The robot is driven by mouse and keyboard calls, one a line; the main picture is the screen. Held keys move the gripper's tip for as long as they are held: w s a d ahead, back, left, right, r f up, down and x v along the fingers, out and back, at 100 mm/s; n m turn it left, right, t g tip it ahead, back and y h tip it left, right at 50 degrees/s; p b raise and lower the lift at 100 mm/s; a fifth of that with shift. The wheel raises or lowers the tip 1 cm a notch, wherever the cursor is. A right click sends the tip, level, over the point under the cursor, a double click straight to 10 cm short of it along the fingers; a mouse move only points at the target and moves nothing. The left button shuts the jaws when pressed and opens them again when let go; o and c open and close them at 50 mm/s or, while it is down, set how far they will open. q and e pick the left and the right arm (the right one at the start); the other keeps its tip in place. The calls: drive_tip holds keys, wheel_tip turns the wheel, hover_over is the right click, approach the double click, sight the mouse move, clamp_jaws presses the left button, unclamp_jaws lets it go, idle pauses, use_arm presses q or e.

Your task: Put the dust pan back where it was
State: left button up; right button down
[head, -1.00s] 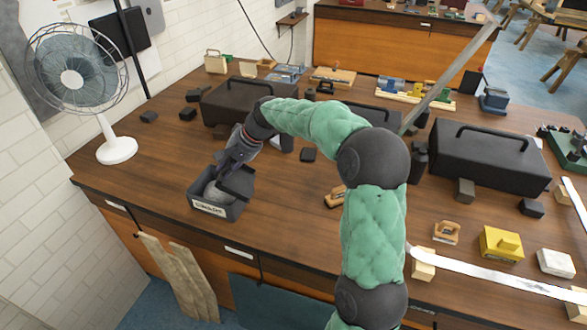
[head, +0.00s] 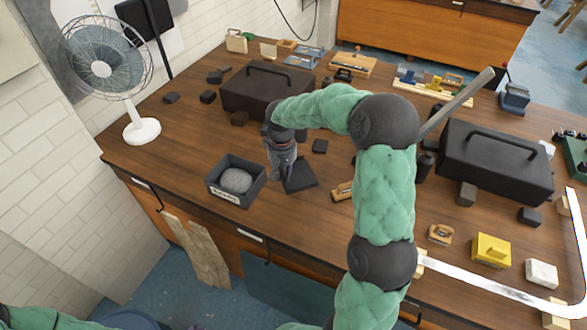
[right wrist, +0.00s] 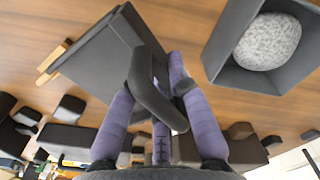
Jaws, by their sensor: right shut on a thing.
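The dust pan (head: 299,177) is a dark flat pan just right of the open dark bin (head: 250,196) in the head view. My right gripper (head: 286,176) points down and is shut on its handle. The right wrist view shows the pan (right wrist: 93,72) at upper left and its curved handle (right wrist: 148,92) between my purple fingers (right wrist: 165,100). The pan is at or just above the tabletop; I cannot tell whether it touches. A grey rounded lump (head: 236,181) lies in the bin. My left gripper is out of view.
The wooden workbench (head: 290,217) has free room in front of the pan. A black toolbox (head: 266,92) stands behind; another (head: 496,160) is at right. A fan (head: 141,130) stands at left.

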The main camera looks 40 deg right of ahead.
drive_tip(key=w+d+f, duration=0.2)
drive_tip(key=w+f, duration=0.1)
drive_tip(key=w+d+f, duration=0.2)
drive_tip(key=w+d, duration=0.1)
drive_tip(key=w+d+f, duration=0.2)
drive_tip(key=w+f, duration=0.1)
drive_tip(key=shift+d+f+b, duration=0.3)
drive_tip(key=shift+d+b, duration=0.05)
drive_tip(key=shift+b, duration=0.05)
drive_tip(key=shift+w+d+f, duration=0.1)
drive_tip(key=shift+d+f, duration=0.05)
drive_tip(key=shift+f, duration=1.7)
drive_tip(key=shift+f+b, duration=0.1)
drive_tip(key=shift+b, duration=0.2)
drive_tip(key=c, duration=1.2)
unclamp_jaws()
wheel_tip(320, 180, up, 12)
drive_tip(key=shift+r+p, duration=0.1)
drive_tip(key=shift+p, duration=0.7)
